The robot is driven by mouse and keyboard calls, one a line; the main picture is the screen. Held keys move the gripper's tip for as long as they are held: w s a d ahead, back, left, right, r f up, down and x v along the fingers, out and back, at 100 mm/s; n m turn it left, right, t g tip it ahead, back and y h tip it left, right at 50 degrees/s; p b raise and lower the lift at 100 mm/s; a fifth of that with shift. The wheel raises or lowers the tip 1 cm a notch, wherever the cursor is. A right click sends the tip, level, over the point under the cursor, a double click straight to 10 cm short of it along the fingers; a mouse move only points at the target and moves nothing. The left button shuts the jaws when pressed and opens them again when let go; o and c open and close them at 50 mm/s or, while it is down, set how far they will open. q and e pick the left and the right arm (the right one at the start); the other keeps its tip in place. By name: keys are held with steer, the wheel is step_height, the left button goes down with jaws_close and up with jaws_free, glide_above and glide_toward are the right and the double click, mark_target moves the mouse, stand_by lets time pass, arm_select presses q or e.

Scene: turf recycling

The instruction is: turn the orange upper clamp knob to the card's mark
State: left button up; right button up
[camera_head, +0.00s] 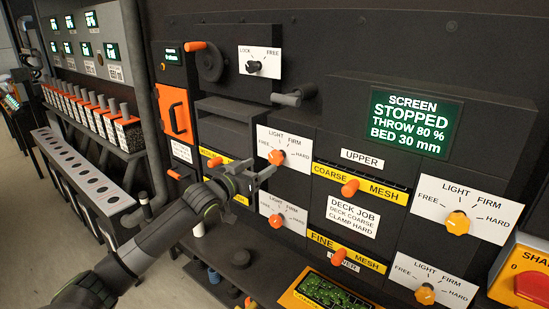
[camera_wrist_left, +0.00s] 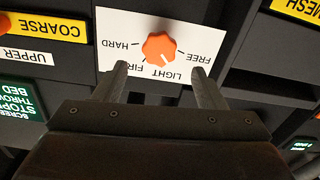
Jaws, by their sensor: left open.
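The orange upper clamp knob (camera_head: 276,157) sits on a white plate marked FREE, LIGHT, FIRM and HARD. In the left wrist view, the knob (camera_wrist_left: 158,46) appears upside down, and its white pointer line points toward LIGHT. My left gripper (camera_head: 256,177) is open just in front of the plate. In the wrist view, its two fingers (camera_wrist_left: 160,72) are spread wide, with their tips just below the knob rather than around it. The job card (camera_head: 353,217) reads DECK COARSE, CLAMP HARD. My right gripper is not in view.
A lower orange knob (camera_head: 276,220) has a similar plate beneath. Orange pegs mark the COARSE MESH (camera_head: 350,188) and FINE MESH (camera_head: 341,253) strips. Two amber knobs (camera_head: 457,224) are farther right. A grey handle (camera_head: 295,96) sticks out above the upper plate.

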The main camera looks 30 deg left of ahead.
mark_target(274, 158)
arm_select(q)
steer(key=w, duration=0.7)
steer(key=shift+w+d+p, duration=0.35)
